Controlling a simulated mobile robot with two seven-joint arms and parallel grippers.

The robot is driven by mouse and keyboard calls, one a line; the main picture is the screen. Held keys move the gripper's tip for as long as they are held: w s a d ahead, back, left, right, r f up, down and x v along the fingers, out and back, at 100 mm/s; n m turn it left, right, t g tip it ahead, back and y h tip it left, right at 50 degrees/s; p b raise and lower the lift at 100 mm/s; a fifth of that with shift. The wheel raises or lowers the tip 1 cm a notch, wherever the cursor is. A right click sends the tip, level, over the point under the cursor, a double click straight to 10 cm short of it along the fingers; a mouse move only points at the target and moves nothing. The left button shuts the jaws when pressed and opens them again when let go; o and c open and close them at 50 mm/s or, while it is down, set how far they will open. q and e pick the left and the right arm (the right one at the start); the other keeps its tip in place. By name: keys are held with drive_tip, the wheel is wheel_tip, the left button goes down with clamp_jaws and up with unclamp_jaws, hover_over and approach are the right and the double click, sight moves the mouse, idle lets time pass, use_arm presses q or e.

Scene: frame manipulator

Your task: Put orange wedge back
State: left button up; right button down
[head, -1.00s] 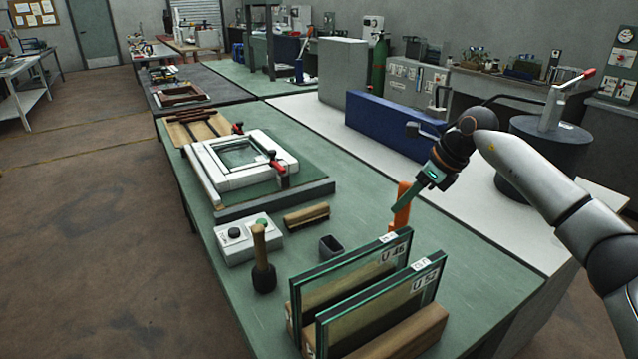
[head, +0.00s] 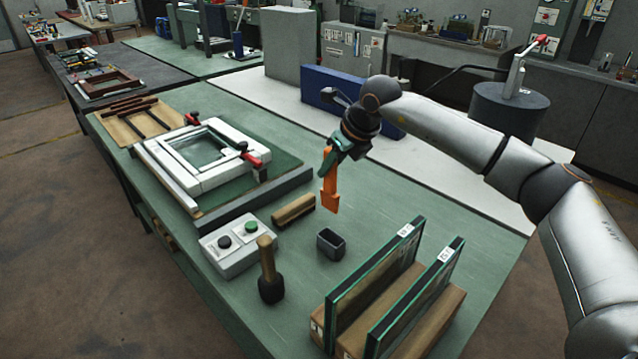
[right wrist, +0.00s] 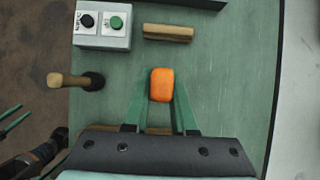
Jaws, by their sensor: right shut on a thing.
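The orange wedge (head: 330,193) hangs upright below my right gripper (head: 332,160), above the green bench and clear of its top. My right gripper is shut on its upper part. In the right wrist view the wedge (right wrist: 161,85) shows end-on between the two green fingers. A small dark open-topped box (head: 330,244) stands on the bench, below the wedge in the picture. I cannot see into its bottom. My left gripper (right wrist: 17,118) shows only at the left edge of the right wrist view, its green fingers apart with nothing between them.
Glass panes (head: 376,274) stand upright in a wooden rack at the front right. A clamped white frame (head: 190,180) lies behind.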

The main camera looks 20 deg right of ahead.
drive_tip(key=b, duration=0.1)
hover_over(332, 210)
drive_tip(key=f, duration=0.5)
drive_tip(key=shift+w+d+f, duration=0.35)
drive_tip(key=shift+w+d, duration=0.05)
drive_tip(key=shift+a+f, duration=0.15)
drive_tip(key=shift+f, duration=0.15)
use_arm(q)
wheel_tip(332, 210, down, 6)
drive_tip(key=b, duration=0.4)
drive_tip(key=shift+d+f, duration=0.15)
use_arm(e)
drive_tip(key=shift+f, duration=3.2)
use_arm(q)
drive_tip(key=shift+s+f+b, duration=0.1)
drive_tip(key=shift+f+b, duration=0.25)
drive_tip(key=shift+b, duration=0.2)
use_arm(e)
drive_tip(key=shift+f, duration=0.5)
drive_tip(key=c, duration=0.6)
unclamp_jaws()
drive_tip(key=shift+c, duration=0.2)
use_arm(q)
drive_tip(key=shift+f+b, duration=0.5)
use_arm(e)
drive_tip(key=v, duration=1.2)
drive_tip(key=shift+r, duration=0.3)
